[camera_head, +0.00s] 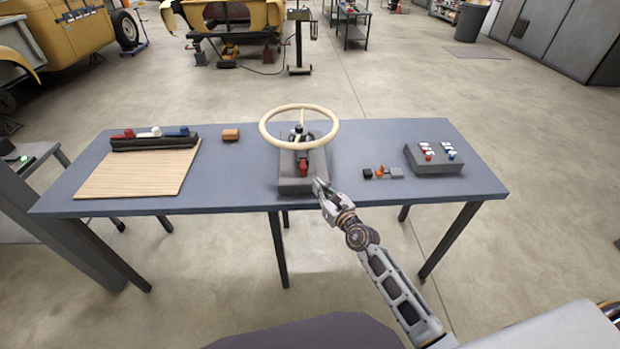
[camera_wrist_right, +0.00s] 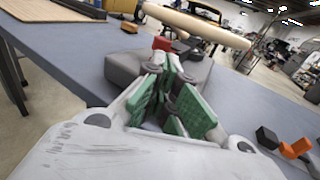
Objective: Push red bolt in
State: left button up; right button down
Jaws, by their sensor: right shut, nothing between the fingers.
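A red part (camera_head: 303,168), which looks like the red bolt, sits on the front of the grey block (camera_head: 296,187) under the cream steering wheel (camera_head: 270,137). In the right wrist view the red part (camera_wrist_right: 161,43) shows just beyond my fingertips. My right gripper (camera_head: 318,184) is shut and empty, close to the right front of the grey block. Its green-padded fingers (camera_wrist_right: 168,68) point toward the red part and hide some of the block. I cannot tell whether the fingertips touch it. My left gripper is not in view.
At the left, a dark bar (camera_head: 152,144) with red, white and blue pieces lies at the back of a slatted board (camera_head: 130,181). An orange-brown block (camera_head: 231,135) is nearby. Small pieces (camera_head: 381,172) and a grey button box (camera_head: 436,168) lie to the right. The table's front edge is close.

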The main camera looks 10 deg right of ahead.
aim_at(305, 172)
jog(key=shift+x, duration=2.95)
jog(key=shift+w+d+b, duration=0.15)
jog(key=shift+w+b, duration=0.05)
jog(key=shift+w, duration=0.55)
jog(key=shift+w+d+b, duration=0.1)
jog(key=shift+w+b, duration=0.05)
jog(key=shift+w, duration=0.8)
jog(key=shift+d+r, duration=0.1)
jog(key=shift+r, duration=0.05)
jog(key=shift+r, duration=0.1)
jog(key=shift+d, duration=0.1)
